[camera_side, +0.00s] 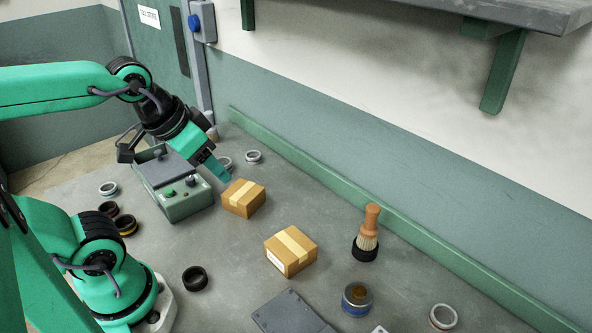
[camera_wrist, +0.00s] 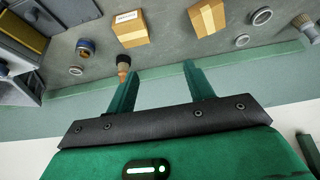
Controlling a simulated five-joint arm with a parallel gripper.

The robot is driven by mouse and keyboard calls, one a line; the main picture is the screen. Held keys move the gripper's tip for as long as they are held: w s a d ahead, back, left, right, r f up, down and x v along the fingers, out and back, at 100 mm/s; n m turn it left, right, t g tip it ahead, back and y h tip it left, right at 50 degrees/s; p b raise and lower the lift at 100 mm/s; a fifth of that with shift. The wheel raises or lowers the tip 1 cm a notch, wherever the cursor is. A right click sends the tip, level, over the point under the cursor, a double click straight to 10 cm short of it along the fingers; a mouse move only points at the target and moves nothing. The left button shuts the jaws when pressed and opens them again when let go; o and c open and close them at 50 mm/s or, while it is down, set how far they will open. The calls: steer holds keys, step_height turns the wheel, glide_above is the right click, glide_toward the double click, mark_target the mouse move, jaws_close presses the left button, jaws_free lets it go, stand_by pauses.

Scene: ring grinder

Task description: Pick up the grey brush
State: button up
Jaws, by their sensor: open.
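A grey brush with pale bristles (camera_wrist: 306,26) shows at the upper right edge of the wrist view, partly cut off. I cannot make it out clearly in the side view, where my arm covers part of the back. My gripper (camera_wrist: 160,70) is open and empty. A second brush, with a wooden handle (camera_side: 372,215), stands bristles down in a black ring. It also shows by the left fingertip in the wrist view (camera_wrist: 123,62).
Two cardboard boxes (camera_side: 243,198) (camera_side: 291,252) stand mid-bench. The green grinder box (camera_side: 186,200) is left of them. Two metal rings (camera_side: 253,156) (camera_side: 225,163) lie behind my gripper. A black ring (camera_side: 195,278) and a blue-sided tin (camera_side: 356,299) are nearer. A green ledge (camera_side: 330,180) borders the wall.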

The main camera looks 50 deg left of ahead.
steer(key=w+a+r+n+y, duration=0.1)
steer(key=w+a+r, duration=0.3)
steer(key=w+a, duration=0.45)
steer(key=n+g+y, duration=0.2)
steer(key=n+g, duration=0.1)
steer(key=n, duration=0.1)
glide_above(208, 113)
steer(key=s+d, duration=0.1)
steer(key=d, duration=0.1)
step_height(208, 113, down, 15)
steer(key=shift+a+f, duration=0.1)
steer(key=shift+s+a+f, duration=0.15)
steer(key=shift+a, duration=0.15)
steer(key=shift+f, duration=0.15)
steer(key=shift+x, duration=1.15)
